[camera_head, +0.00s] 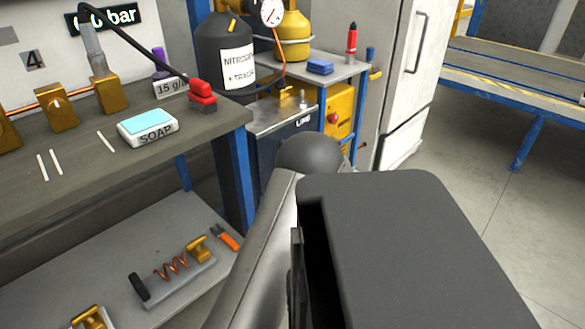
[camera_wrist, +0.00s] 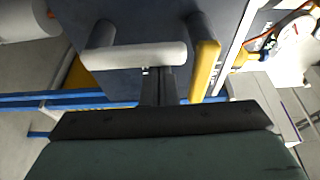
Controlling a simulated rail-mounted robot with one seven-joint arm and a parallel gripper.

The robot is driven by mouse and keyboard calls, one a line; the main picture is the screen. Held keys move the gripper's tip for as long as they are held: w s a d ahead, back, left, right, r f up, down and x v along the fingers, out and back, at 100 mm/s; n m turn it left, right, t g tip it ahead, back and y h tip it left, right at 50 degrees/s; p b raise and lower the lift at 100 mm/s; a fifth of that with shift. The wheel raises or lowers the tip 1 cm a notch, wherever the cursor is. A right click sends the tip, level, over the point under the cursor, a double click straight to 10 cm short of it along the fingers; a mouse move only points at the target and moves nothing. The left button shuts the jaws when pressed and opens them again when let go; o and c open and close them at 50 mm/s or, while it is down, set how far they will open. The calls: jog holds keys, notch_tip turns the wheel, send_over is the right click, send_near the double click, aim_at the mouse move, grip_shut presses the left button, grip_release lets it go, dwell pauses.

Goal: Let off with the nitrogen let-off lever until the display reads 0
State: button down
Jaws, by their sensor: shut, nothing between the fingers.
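The black display (camera_head: 107,18) at the top left of the head view ends in "0 bar"; a black hose crosses its first digits and the frame cuts its top. A grey lever (camera_head: 92,42) stands nearly upright on a brass valve block (camera_head: 110,92) on the bench. A red-topped block (camera_head: 202,95) sits at the bench's right end. I cannot tell which is the let-off lever. My gripper (camera_wrist: 158,76) is shut and empty in the wrist view, near a pale bar handle (camera_wrist: 135,57) on a dark panel. I cannot tell whether they touch. My arm hides the fingers in the head view.
A soap box (camera_head: 148,127) lies on the bench (camera_head: 85,130). The black nitrogen cylinder (camera_head: 222,45) and a dark cabinet (camera_head: 282,140) stand beside it. A yellow piece (camera_wrist: 204,70) is right of the handle in the wrist view.

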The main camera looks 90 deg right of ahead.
dwell(0.5)
jog(key=s+d+b, duration=0.3)
jog(key=p+v, duration=0.2)
jog(key=v, duration=0.8)
jog(key=shift+a, duration=0.25)
